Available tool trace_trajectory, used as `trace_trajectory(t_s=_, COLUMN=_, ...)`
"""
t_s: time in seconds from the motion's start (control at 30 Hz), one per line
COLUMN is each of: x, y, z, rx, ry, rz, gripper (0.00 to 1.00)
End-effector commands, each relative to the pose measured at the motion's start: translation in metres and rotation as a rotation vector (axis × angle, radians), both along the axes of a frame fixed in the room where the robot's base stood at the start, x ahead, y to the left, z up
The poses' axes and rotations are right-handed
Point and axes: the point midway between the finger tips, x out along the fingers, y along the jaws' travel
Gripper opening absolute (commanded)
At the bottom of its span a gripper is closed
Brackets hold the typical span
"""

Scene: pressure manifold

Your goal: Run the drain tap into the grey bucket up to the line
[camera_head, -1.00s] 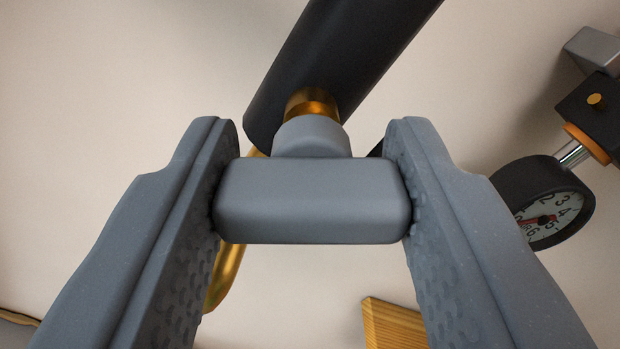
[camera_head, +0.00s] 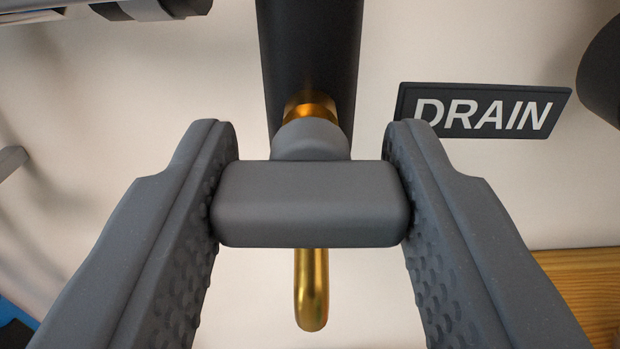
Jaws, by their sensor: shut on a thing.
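My gripper (camera_head: 311,203) is shut on the grey handle (camera_head: 312,222) of the drain tap, with one finger pressed against each end. A brass collar (camera_head: 311,105) joins the handle to a dark pipe or body (camera_head: 310,50) behind it. The brass spout (camera_head: 311,295) hangs straight down below the handle, and its end shows no visible water. A black sign (camera_head: 485,110) reading DRAIN is on the wall to the right. The grey bucket and its line are not in view.
A wooden surface (camera_head: 585,285) is at the lower right. A dark round part (camera_head: 603,75) juts in at the right edge. Grey fittings (camera_head: 155,8) are at the upper left, and something blue (camera_head: 15,320) is at the lower left.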

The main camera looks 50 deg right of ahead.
Motion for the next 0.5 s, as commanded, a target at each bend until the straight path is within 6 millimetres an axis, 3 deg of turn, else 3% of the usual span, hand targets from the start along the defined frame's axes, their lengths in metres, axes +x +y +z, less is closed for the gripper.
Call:
trace_trajectory(t_s=0.4, x=-0.0024, y=-0.0034, z=-0.0023, rx=0.008, ry=-0.002, rz=-0.009, gripper=0.15)
trace_trajectory(t_s=0.43, x=-0.0024, y=-0.0034, z=-0.0023, rx=0.008, ry=-0.002, rz=-0.009, gripper=0.47)
trace_trajectory(t_s=0.5, x=-0.0021, y=-0.0029, z=-0.0021, rx=0.008, ry=-0.003, rz=-0.008, gripper=0.60)
